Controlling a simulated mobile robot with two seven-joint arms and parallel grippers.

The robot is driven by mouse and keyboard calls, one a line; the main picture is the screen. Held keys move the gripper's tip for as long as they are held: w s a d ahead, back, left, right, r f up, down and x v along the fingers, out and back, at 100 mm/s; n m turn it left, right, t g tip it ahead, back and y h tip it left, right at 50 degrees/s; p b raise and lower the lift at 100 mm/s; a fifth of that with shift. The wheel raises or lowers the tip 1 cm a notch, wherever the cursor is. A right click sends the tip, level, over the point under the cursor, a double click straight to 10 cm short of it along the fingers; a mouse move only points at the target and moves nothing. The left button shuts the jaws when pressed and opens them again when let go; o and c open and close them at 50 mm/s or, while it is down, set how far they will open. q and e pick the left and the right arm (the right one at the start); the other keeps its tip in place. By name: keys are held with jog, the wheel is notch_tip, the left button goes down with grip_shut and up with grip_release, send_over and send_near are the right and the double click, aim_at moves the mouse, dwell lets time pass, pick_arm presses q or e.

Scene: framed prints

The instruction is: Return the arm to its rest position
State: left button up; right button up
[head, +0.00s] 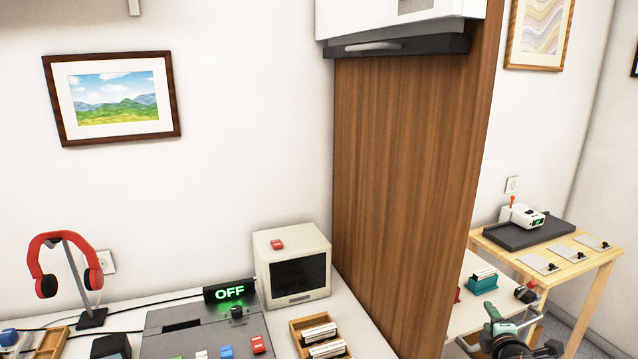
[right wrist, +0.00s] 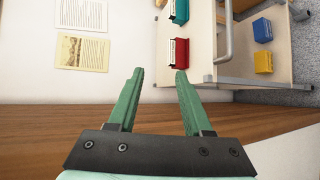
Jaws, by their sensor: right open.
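My right gripper (head: 494,328) shows at the bottom right of the head view, partly cut off by the frame edge, just right of the tall wooden panel (head: 405,180). In the right wrist view its two green fingers (right wrist: 157,90) are spread apart with nothing between them. My left gripper is not in view.
A white shelf unit with a red bin (right wrist: 181,53), a blue bin (right wrist: 262,29) and a yellow bin (right wrist: 263,61) is near the gripper. A wooden table (head: 590,270) stands at right. The left counter holds headphones (head: 48,286), a monitor (head: 292,265) and an OFF sign (head: 229,292).

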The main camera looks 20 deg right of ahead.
jog(key=s+a+f+m+g+y, duration=0.15)
jog(key=s+a+f+y, duration=0.25)
jog(key=s+a+f, duration=0.6)
jog(key=s+a+f+m+g+y, duration=0.1)
jog(key=s+a+f+g+y, duration=0.2)
jog(key=s+a+f+y, duration=0.55)
jog(key=s+a+f+m+h, duration=0.1)
jog(key=a+m, duration=0.3)
jog(key=a, duration=0.4)
jog(key=s+a+f+m+t+h, duration=0.1)
jog(key=s+a+f+m, duration=0.1)
jog(key=a+m, duration=0.3)
jog(key=s+a, duration=0.1)
jog(key=a, duration=0.3)
jog(key=shift+s+a+h, duration=0.25)
jog(key=shift+a+h, duration=0.05)
jog(key=shift+h, duration=0.05)
jog(key=shift+c, duration=0.2)
